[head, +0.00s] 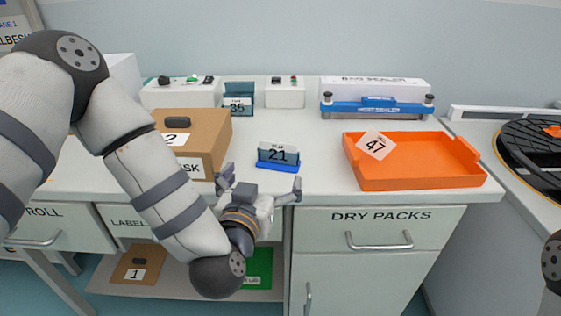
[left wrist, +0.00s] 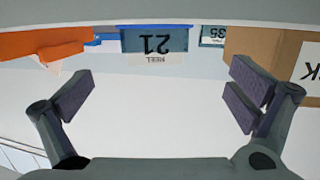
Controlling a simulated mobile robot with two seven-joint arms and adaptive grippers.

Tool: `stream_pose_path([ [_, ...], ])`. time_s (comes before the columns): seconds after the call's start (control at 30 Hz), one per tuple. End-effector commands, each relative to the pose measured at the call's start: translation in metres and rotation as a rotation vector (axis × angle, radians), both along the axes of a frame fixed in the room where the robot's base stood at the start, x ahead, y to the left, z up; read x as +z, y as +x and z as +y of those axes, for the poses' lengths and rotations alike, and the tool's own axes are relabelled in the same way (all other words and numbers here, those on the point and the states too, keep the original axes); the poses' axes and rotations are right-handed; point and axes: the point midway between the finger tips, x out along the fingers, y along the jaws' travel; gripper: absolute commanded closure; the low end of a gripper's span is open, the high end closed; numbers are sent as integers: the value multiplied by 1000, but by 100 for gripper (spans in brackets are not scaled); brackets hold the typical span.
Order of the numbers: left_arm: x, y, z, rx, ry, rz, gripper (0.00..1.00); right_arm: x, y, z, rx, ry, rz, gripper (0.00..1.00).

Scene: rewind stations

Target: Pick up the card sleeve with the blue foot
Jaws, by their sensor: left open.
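The card sleeve with the blue foot (head: 278,153) stands upright on the white worktop (head: 313,148), with "21" on its face. In the left wrist view the sleeve (left wrist: 155,41) shows upside down at the top, beyond and between the fingers. My left gripper (head: 261,181) is open and empty at the counter's front edge, just in front of the sleeve and not touching it. Its open fingers also show in the left wrist view (left wrist: 163,92). My right gripper is out of view.
A cardboard box (head: 206,132) stands close on the left. Behind are a second sleeve marked "35" (head: 238,104) and a blue-and-white bag sealer (head: 376,104). Worktop around the sleeve is clear.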

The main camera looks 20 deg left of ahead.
Motion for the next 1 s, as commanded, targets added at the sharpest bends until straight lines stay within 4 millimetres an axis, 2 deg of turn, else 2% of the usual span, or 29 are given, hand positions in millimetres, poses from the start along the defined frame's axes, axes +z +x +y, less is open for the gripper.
stream_pose_path([
  [0.13, -8, 34, 4, 3, -1, 2, 0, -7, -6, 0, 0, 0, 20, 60],
  [0.33, -11, 61, 4, 0, -1, 4, 0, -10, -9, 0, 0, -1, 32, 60],
  [0.53, -17, 98, 3, 1, 0, 6, 0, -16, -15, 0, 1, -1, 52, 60],
  [0.63, -16, 107, 3, -1, -2, 5, 0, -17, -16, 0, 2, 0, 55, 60],
  [0.83, -15, 107, 2, -3, -1, 4, 0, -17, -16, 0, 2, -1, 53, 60],
  [1.0, -15, 107, 2, -3, -1, 4, 39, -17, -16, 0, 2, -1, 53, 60],
])
